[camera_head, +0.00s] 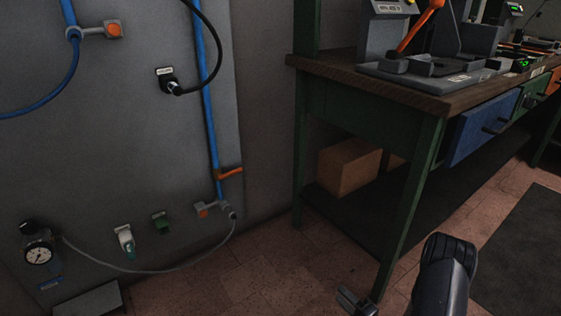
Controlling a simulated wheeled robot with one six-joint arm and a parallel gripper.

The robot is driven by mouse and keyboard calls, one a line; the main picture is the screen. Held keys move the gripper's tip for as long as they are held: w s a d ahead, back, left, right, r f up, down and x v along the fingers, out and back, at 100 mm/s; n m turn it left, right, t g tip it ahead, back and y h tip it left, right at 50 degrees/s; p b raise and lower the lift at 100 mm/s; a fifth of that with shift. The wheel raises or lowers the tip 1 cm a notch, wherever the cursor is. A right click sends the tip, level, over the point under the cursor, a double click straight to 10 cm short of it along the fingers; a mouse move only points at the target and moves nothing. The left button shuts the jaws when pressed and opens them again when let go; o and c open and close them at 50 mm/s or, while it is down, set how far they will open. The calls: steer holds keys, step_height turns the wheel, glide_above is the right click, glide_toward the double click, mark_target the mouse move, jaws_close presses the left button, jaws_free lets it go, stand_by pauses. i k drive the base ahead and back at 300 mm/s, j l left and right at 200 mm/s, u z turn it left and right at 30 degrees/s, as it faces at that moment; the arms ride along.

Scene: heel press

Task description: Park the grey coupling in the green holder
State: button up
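A green holder (160,222) is fixed low on the grey wall panel and looks empty. The grey coupling (230,212) appears to be at the right end of a thin grey hose, against a wall outlet (203,210) with an orange part at the foot of the blue pipe. It is small and dark here, so its exact seating cannot be told. My gripper (357,303) shows only partly at the bottom edge, beside my dark arm link, well to the right of and apart from the coupling and holder. Its finger opening cannot be told.
A pale holder with a teal part (125,241) is left of the green one. The grey hose (150,270) sags from the gauge (39,254). An orange valve lever (230,173) is above the coupling. A green-legged workbench (411,205) stands at right.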

mark_target(233, 215)
steer(key=i+j, duration=0.2)
steer(key=j, duration=0.15)
steer(key=i+j, duration=0.2)
steer(key=j, duration=0.15)
steer(key=i+j, duration=0.25)
steer(key=j, duration=0.15)
steer(key=i+j, duration=0.2)
steer(key=j, duration=0.15)
steer(key=i+j, duration=0.2)
steer(key=j, duration=0.15)
